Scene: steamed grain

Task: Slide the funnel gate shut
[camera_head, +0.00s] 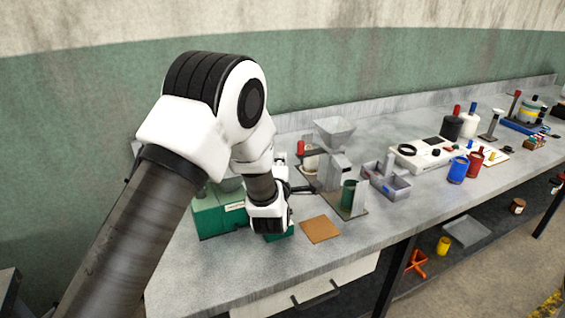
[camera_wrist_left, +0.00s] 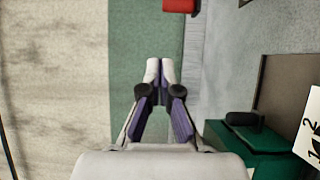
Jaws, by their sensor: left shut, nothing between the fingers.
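A grey funnel-shaped hopper (camera_head: 334,128) sits on top of a grey stand (camera_head: 333,172) near the back of the bench. I cannot make out its gate or whether it is open. A dark green cup (camera_head: 348,194) stands at the front of the stand. My left gripper (camera_wrist_left: 160,72) is shut and empty, its fingertips together. In the head view it is to the left of the stand, partly hidden by my own wrist. It appears apart from the stand. My right gripper is out of view.
A green box (camera_head: 218,213) stands left of my wrist; green also shows in the wrist view (camera_wrist_left: 258,142). A red-topped item (camera_head: 300,148) stands beside the hopper. A brown square (camera_head: 321,229) lies in front. A grey tray (camera_head: 386,181) and a white device (camera_head: 420,153) stand right.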

